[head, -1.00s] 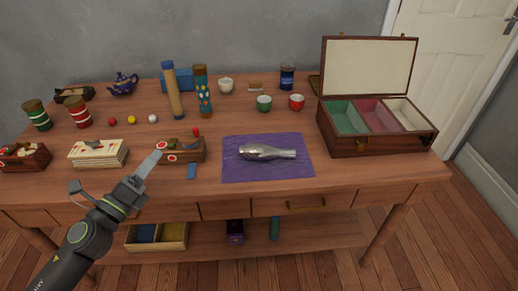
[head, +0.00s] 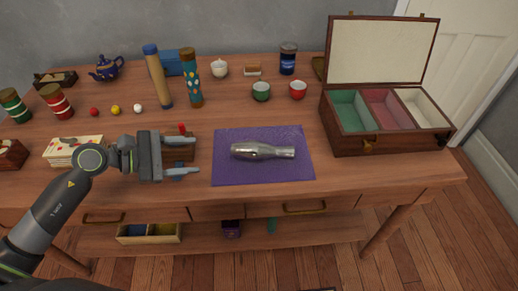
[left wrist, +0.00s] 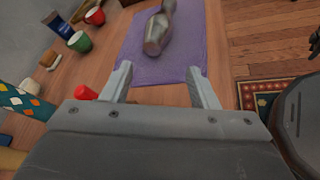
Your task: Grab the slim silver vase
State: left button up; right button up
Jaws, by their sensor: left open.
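The slim silver vase (head: 262,151) lies on its side on a purple cloth (head: 228,172) near the table's front. Its wider end points left and its narrow end right. My left gripper (head: 183,156) is open and empty, left of the cloth, with its fingers pointing right toward the vase. In the left wrist view, the vase (left wrist: 158,30) lies beyond the two spread fingers (left wrist: 160,85), apart from them.
An open wooden box (head: 385,140) with coloured compartments stands right of the cloth. Two tall cylinders (head: 158,80) (head: 192,82), a green cup (head: 261,92) and a red cup (head: 298,90) stand behind. A small red-topped object sits beside my left gripper. The table right of the cloth's front is bare.

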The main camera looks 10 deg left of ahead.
aim_at(235, 152)
pick_arm(q)
jog(key=x, duration=0.7)
jog(key=shift+d+p, duration=0.1)
jog(key=shift+p, duration=0.2)
jog(key=shift+w+d+f, duration=0.2)
jog(key=shift+w+d, duration=0.2)
jog(key=shift+d, duration=0.15)
jog(key=shift+r+p+x, duration=0.15)
jog(key=shift+p+x, duration=0.1)
jog(key=shift+x, duration=1.05)
jog(key=shift+r+p+x, duration=0.1)
jog(key=shift+p+x, duration=0.15)
jog(key=shift+x, duration=1.1)
jog(key=shift+d, duration=0.1)
pick_arm(e)
jog(key=shift+s+d+f, duration=0.1)
jog(key=shift+s+d, duration=0.1)
jog(key=shift+s, duration=0.3)
jog(key=shift+s+d, duration=0.15)
jog(key=shift+s, duration=0.3)
pick_arm(q)
jog(key=c, duration=1.1)
pick_arm(e)
jog(key=shift+w+a, duration=0.15)
jog(key=shift+a, duration=0.35)
